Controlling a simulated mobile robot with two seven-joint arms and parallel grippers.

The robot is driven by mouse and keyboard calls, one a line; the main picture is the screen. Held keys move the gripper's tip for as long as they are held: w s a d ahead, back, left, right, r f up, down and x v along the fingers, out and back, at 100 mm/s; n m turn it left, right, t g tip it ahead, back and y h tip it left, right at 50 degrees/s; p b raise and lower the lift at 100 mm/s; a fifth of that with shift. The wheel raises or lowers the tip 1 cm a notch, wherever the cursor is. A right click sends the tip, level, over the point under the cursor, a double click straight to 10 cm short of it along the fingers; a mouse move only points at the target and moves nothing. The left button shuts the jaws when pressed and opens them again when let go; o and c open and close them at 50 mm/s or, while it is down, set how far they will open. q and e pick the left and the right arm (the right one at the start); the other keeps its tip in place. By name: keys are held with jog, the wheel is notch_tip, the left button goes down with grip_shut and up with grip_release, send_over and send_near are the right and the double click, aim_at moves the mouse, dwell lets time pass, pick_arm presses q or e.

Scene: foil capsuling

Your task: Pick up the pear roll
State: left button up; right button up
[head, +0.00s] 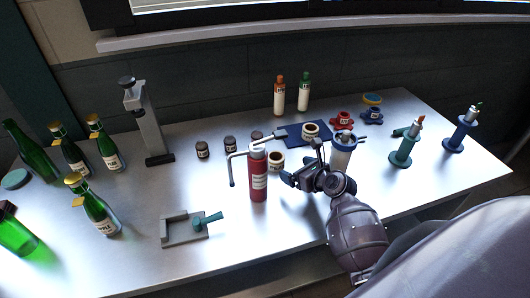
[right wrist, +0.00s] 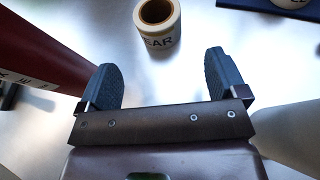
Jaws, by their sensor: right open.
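The pear roll (right wrist: 162,40) is a cream roll with a dark hollow core and a label partly reading "EAR". It stands upright on the table just beyond my right gripper's fingertips (right wrist: 160,72), in line with the gap between them. In the head view the pear roll (head: 277,161) stands behind and right of the red bottle. My right gripper (head: 302,166) is open and empty, to the right of the roll and apart from it. My left gripper is not in view.
A blue mat (head: 293,136) with another roll (head: 310,130) lies behind. A white cylinder (head: 342,155) stands right of my gripper. A grey tray (head: 182,234) sits at front left.

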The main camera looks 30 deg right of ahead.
aim_at(275, 158)
jog(key=shift+w+f, duration=0.1)
jog(key=shift+w, duration=0.3)
jog(key=x, duration=0.4)
jog(key=shift+a+b, duration=0.1)
jog(key=shift+b, duration=0.3)
jog(key=shift+w+a+f, duration=0.1)
jog(key=shift+w+f, duration=0.05)
jog(key=shift+w, duration=0.5)
jog(key=shift+r+b+x, duration=0.1)
jog(key=shift+b+x, duration=0.15)
jog(key=shift+x, duration=0.9)
jog(key=shift+r+b+x, duration=0.15)
jog(key=shift+b+x, duration=0.05)
jog(key=shift+x, duration=0.95)
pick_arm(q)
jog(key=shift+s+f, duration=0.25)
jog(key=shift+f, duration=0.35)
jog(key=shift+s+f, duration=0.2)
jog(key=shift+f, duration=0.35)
pick_arm(e)
jog(key=shift+w+a, duration=0.1)
jog(key=shift+c, duration=0.2)
jog(key=c, duration=0.7)
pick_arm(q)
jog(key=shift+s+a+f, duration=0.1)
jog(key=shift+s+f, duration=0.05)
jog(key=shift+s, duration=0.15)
pick_arm(e)
jog(key=shift+c, duration=1.4)
